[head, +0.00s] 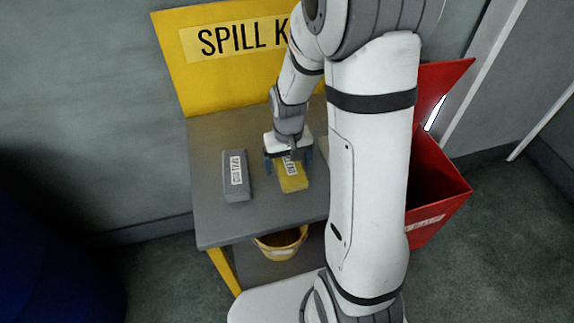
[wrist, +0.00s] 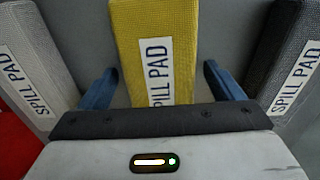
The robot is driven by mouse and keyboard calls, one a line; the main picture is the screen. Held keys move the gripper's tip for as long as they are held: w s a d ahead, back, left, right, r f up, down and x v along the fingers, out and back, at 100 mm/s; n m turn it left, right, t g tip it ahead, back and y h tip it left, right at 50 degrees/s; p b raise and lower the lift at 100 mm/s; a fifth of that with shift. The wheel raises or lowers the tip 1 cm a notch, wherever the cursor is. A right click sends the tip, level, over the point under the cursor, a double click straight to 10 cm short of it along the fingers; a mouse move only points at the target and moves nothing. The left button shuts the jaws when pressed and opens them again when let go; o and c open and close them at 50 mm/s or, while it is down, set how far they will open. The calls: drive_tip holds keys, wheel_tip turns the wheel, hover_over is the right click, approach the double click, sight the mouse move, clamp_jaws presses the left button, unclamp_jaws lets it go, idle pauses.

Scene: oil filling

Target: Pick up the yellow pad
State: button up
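The yellow pad (head: 292,181) lies on the grey table, between a grey pad and my arm in the head view. In the wrist view the yellow pad (wrist: 157,35) runs up the middle, with a white "SPILL PAD" label. My gripper (head: 289,166) is over its far part, pointing down. In the wrist view my gripper (wrist: 160,88) is open, with one blue finger on each side of the yellow pad and a gap between each finger and the pad. I cannot tell how far above the table the fingertips are.
A dark grey pad (head: 236,177) lies to the left; it also shows at right in the wrist view (wrist: 285,50). A lighter pad (wrist: 32,55) lies at left in the wrist view. A yellow sign (head: 225,65) stands behind. A red bin (head: 440,190) and yellow bucket (head: 281,246) are nearby.

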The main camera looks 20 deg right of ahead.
sight(288, 161)
drive_tip(key=c, duration=1.1)
drive_tip(key=shift+r, duration=0.15)
drive_tip(key=shift+c, duration=0.2)
wheel_tip(288, 161, up, 10)
drive_tip(key=shift+f+p, duration=0.1)
drive_tip(key=shift+p, duration=0.35)
drive_tip(key=o, duration=0.4)
drive_tip(key=shift+c, duration=1.1)
drive_tip(key=shift+w, duration=0.1)
